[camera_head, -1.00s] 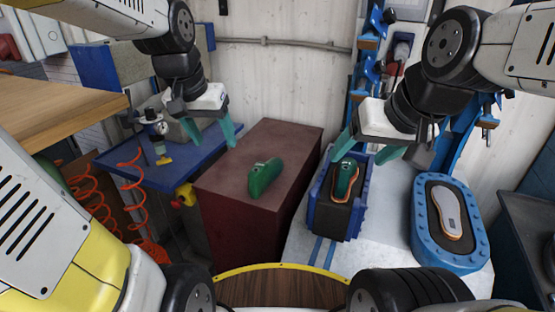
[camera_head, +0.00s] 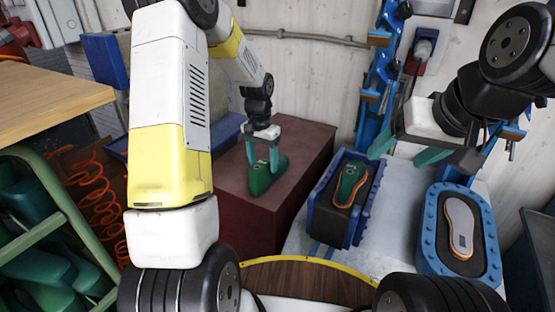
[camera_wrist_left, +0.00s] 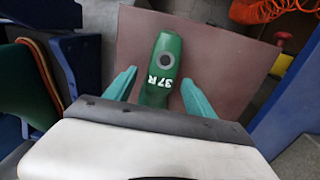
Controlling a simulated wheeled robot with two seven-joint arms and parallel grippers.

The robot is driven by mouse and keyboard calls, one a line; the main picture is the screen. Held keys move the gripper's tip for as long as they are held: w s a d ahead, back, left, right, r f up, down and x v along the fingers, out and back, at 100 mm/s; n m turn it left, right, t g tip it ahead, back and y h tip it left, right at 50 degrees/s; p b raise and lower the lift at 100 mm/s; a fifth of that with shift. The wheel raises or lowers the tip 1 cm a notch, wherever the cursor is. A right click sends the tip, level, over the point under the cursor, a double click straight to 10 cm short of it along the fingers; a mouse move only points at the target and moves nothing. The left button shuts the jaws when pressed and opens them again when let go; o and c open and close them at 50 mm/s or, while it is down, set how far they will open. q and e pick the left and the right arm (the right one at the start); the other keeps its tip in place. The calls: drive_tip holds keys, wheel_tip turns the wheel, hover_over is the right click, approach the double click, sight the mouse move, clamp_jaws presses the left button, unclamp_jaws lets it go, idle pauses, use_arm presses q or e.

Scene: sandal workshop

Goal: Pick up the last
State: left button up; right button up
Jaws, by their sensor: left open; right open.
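A green last (camera_head: 262,178) lies on the dark red block (camera_head: 300,160). In the left wrist view the last (camera_wrist_left: 160,60) shows a round hole and the white marking "37 R". My left gripper (camera_head: 262,160) is open over the last, with its teal fingers (camera_wrist_left: 158,90) on either side of it; I cannot tell whether they touch it. A second green last (camera_head: 350,182) with an orange-edged sole sits in the blue-walled box (camera_head: 322,212). My right gripper (camera_head: 408,155) is open and empty, above and to the right of that box.
A blue oval tray (camera_head: 432,245) holds a sole (camera_head: 460,228) at the right. A green rack (camera_head: 60,195) with several green lasts stands at the left. Orange coiled hose (camera_head: 88,200) hangs beside it. Blue upright fixtures (camera_head: 385,60) stand by the back wall.

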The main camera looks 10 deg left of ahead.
sight(263, 174)
use_arm(q)
drive_tip(key=f, duration=0.3)
drive_tip(key=shift+s+f, duration=0.35)
drive_tip(key=shift+f, duration=0.7)
drive_tip(key=shift+r, duration=0.1)
clamp_jaws()
